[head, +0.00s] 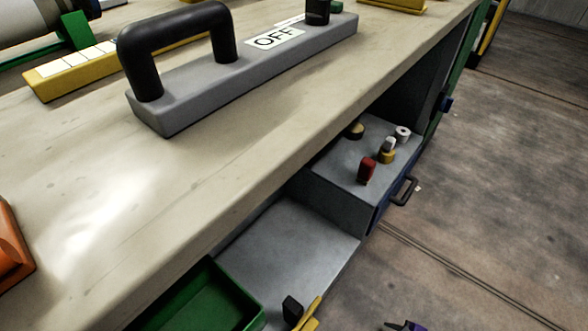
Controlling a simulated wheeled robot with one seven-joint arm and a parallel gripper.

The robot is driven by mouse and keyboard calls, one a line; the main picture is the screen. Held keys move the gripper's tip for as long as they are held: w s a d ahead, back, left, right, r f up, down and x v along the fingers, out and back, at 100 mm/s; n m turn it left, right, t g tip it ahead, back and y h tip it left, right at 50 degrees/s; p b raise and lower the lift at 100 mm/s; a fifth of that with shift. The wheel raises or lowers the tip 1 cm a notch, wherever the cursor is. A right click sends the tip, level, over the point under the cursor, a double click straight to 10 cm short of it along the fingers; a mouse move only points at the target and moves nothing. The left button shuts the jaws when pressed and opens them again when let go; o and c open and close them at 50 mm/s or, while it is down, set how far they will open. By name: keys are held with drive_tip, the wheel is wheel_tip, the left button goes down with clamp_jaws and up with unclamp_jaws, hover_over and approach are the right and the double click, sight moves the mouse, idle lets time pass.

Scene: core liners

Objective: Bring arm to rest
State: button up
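My gripper cannot be made out in the head view. A small dark piece with a purple patch (408,326) shows at the bottom edge, in front of the floor. It is cut off by the frame, and I cannot tell whether it belongs to my arm. No held object is visible.
A pale workbench (215,175) fills the left, bearing a grey block (190,95) with a black handle and OFF label. An orange object (8,245) sits at left. Below are a green bin (205,300) and a grey-topped drawer unit (335,175) with small parts. The floor (480,200) is clear.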

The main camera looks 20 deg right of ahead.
drive_tip(key=d+r+n+h, duration=0.1)
drive_tip(key=s+d+r+n+h, duration=0.1)
drive_tip(key=n, duration=0.1)
drive_tip(key=s+d+r+n+h, duration=0.1)
drive_tip(key=n, duration=0.1)
drive_tip(key=shift+r+t, duration=0.3)
drive_tip(key=shift+r, duration=0.1)
drive_tip(key=s+a+r+n+t+h, duration=0.1)
drive_tip(key=a+r+n+t+h, duration=0.2)
drive_tip(key=r+n, duration=0.75)
drive_tip(key=s+a+r+n+t+h, duration=0.1)
drive_tip(key=a+r+n+t, duration=0.3)
drive_tip(key=r, duration=1.3)
drive_tip(key=s+a+r+n+y, duration=0.2)
drive_tip(key=s+a+r, duration=0.15)
drive_tip(key=r, duration=0.25)
drive_tip(key=s+a+r+n+t+y, duration=0.1)
drive_tip(key=s+a+r+n, duration=0.1)
drive_tip(key=a+r, duration=0.25)
drive_tip(key=s+a+r+n+y, duration=0.2)
drive_tip(key=s+a+r, duration=0.1)
drive_tip(key=r, duration=0.3)
wheel_tip(320, 180, up, 37)
drive_tip(key=p, duration=3.6)
drive_tip(key=shift+f+p, duration=0.2)
drive_tip(key=shift+p, duration=0.15)
